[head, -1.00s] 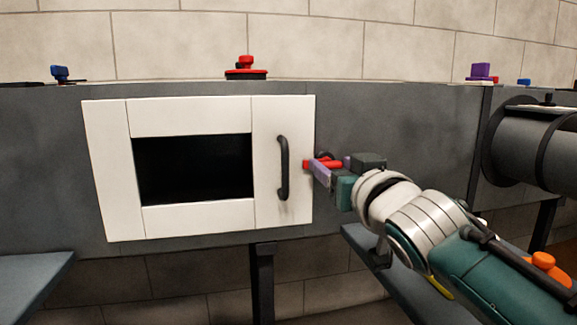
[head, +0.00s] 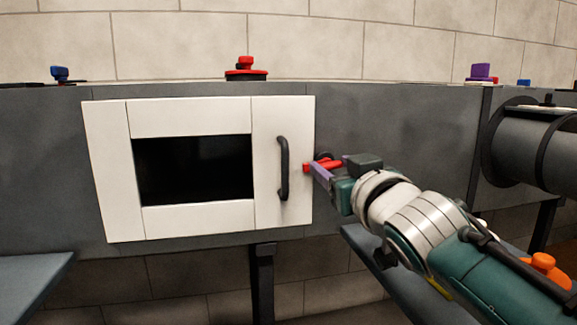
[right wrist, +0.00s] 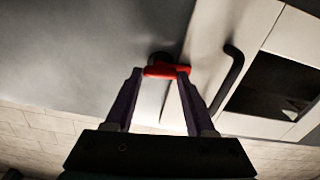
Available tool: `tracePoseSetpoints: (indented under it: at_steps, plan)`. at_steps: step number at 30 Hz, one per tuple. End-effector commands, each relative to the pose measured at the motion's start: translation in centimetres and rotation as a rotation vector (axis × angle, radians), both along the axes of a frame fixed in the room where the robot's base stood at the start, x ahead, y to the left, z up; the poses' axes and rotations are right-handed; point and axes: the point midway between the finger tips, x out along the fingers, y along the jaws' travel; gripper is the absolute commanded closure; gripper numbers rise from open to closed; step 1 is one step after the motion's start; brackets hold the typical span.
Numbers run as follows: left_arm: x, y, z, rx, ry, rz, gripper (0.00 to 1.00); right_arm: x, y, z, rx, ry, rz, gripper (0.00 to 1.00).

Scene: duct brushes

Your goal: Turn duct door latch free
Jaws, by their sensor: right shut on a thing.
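The white duct door (head: 105,170) with a dark window is closed flush on the grey duct in the head view. Its black handle (head: 283,168) stands upright on the door's right part. The red latch (head: 308,168) lies at the door's right edge, roughly level, its left end over the edge. My right gripper (head: 322,170) is at the latch from the right. In the right wrist view the red latch (right wrist: 166,71) sits between the tips of the purple-grey fingers, which are shut on it. The latch's dark pivot is partly hidden. My left gripper is not in view.
The grey duct (head: 400,120) runs across the view. On its top stand a red knob-like item (head: 246,66), a blue one (head: 60,73) and a purple one (head: 481,72). Grey bench-like surfaces (head: 30,275) lie below at both sides.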

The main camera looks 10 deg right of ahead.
Motion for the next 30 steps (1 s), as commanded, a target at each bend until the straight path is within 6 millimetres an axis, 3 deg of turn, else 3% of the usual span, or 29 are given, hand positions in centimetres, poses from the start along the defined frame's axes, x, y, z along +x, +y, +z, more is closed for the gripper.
tracePoseSetpoints:
  at_steps: [30]
  plan:
    - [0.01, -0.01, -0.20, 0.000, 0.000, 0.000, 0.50, 0.01, 0.32, -0.17, -0.942, -0.034, 0.000, 1.00]
